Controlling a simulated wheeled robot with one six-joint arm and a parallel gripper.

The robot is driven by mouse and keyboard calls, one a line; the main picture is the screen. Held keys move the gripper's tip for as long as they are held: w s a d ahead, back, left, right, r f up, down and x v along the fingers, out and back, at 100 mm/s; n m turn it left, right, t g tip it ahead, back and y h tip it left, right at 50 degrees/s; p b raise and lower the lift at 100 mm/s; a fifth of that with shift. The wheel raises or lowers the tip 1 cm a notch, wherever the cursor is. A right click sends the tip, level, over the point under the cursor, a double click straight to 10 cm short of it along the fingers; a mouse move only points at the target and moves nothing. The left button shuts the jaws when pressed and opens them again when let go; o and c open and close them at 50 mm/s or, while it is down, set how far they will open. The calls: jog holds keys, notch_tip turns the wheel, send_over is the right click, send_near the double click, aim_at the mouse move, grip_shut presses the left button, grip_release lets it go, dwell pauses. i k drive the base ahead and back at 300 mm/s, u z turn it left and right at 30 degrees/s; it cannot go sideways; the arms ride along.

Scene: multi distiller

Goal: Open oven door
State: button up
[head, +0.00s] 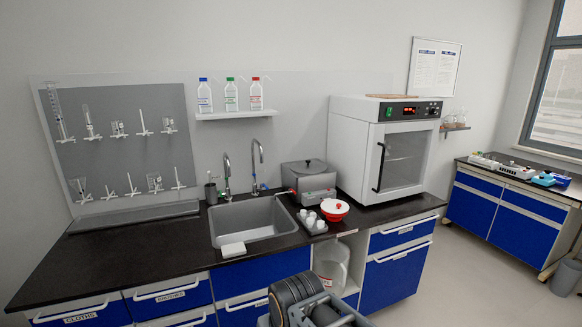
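The oven (358,140) is a white box on the right end of the black counter. Its control panel (410,110) is black with a lit red display and runs along the top of the front. The oven door (405,160) has a window in a pale frame and looks shut. A black vertical handle (379,168) runs along the door's left side. My gripper does not show; only a dark grey part of my own arm shows at the bottom middle, below and in front of the counter, well apart from the oven.
Left of the oven are a metal water bath (309,180), a red-and-white bowl (334,208), a tray of small white cups (311,222) and a sink (254,222) with tall taps. Blue drawers (393,278) line the counter front. Open floor lies right of the counter.

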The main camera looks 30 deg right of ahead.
aim_at(400, 155)
jog(key=i, duration=0.85)
jog(key=z, duration=3.05)
jog(key=i, duration=1.75)
jog(key=u, duration=3.15)
